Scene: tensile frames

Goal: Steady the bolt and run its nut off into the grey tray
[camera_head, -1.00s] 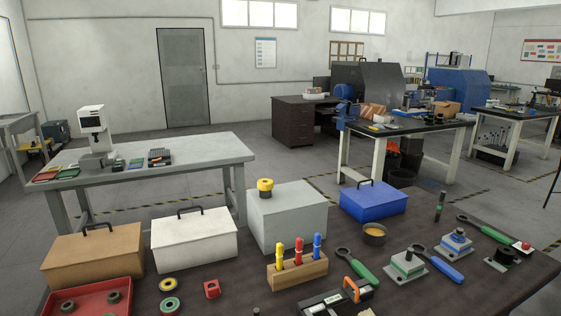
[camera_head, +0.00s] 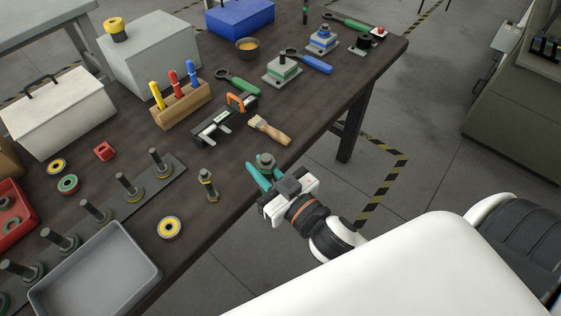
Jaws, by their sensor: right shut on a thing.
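The grey tray (camera_head: 132,246) lies at the lower left, and its floor looks empty. Several upright bolts (camera_head: 124,183) stand in a row on a dark strip (camera_head: 172,165) behind the tray, each with a nut low on it. My right gripper (camera_head: 264,171), with teal fingers, is at the table's front edge, shut on a dark grey-green nut-like piece (camera_head: 266,159). Its lower part is hidden, so I cannot tell whether a bolt is in it. My left gripper is out of view.
A paintbrush (camera_head: 270,130), a black tool with an orange handle (camera_head: 213,127) and a screwdriver block (camera_head: 183,108) are behind my right gripper. A yellow ring (camera_head: 170,227) lies beside the tray. A red bin (camera_head: 14,190) is at the left. Floor is open beyond the edge.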

